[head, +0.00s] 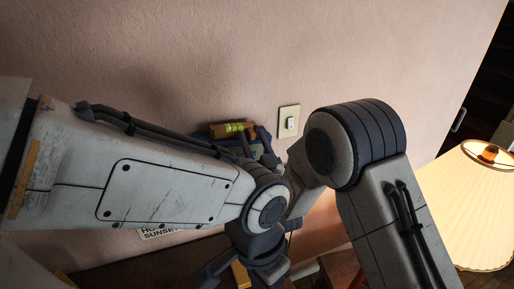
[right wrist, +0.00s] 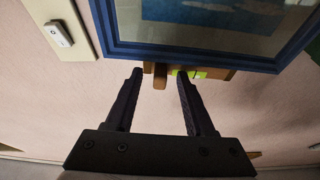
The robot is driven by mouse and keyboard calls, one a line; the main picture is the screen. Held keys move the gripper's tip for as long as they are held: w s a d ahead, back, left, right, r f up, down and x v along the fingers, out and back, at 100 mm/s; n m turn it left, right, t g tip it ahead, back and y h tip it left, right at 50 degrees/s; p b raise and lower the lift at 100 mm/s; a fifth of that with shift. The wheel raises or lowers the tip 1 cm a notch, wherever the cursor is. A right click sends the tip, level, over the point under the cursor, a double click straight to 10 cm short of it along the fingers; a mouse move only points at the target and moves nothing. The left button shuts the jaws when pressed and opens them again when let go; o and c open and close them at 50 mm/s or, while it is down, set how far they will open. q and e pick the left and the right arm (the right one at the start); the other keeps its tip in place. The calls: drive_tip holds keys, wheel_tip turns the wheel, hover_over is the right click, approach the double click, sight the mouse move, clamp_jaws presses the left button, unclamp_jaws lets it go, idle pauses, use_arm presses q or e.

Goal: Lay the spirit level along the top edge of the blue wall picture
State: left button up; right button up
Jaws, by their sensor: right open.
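The spirit level (head: 233,129) is orange-brown with a yellow-green vial. It lies along the top edge of the blue wall picture (head: 256,150), which is mostly hidden behind my arms in the head view. In the right wrist view, which is turned over, the picture's blue frame (right wrist: 190,52) fills the top and the level (right wrist: 213,74) lies against its edge, partly hidden. My right gripper (right wrist: 160,74) is open, its fingertips on either side of the level's projecting brown handle (right wrist: 160,76). My left arm crosses in front; dark gripper parts show low in the head view, jaws unclear.
A light switch (head: 289,122) is on the pink wall, right of the picture. A lit lamp (head: 465,205) stands at the right. A lettered sign (head: 160,233) shows partly below my left arm. The wall above the picture is clear.

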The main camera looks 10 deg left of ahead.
drive_tip(key=s+d+f+g+h+b, duration=0.25)
drive_tip(key=s+d+f+g, duration=0.2)
drive_tip(key=s, duration=0.35)
drive_tip(key=s+d+f+g+h+b, duration=0.2)
drive_tip(key=s+d+f+g+h, duration=0.1)
drive_tip(key=s+f+g, duration=0.35)
drive_tip(key=s+d+n+g+h, duration=0.1)
drive_tip(key=s+d+g+h, duration=0.1)
drive_tip(key=s+d, duration=0.4)
drive_tip(key=s+d+n+g+h, duration=0.1)
drive_tip(key=s+d+g+h, duration=0.2)
drive_tip(key=s, duration=1)
drive_tip(key=d+g, duration=0.2)
drive_tip(key=d, duration=0.1)
drive_tip(key=shift+s+d+f, duration=0.25)
drive_tip(key=shift+s+d, duration=0.05)
drive_tip(key=shift+s, duration=0.1)
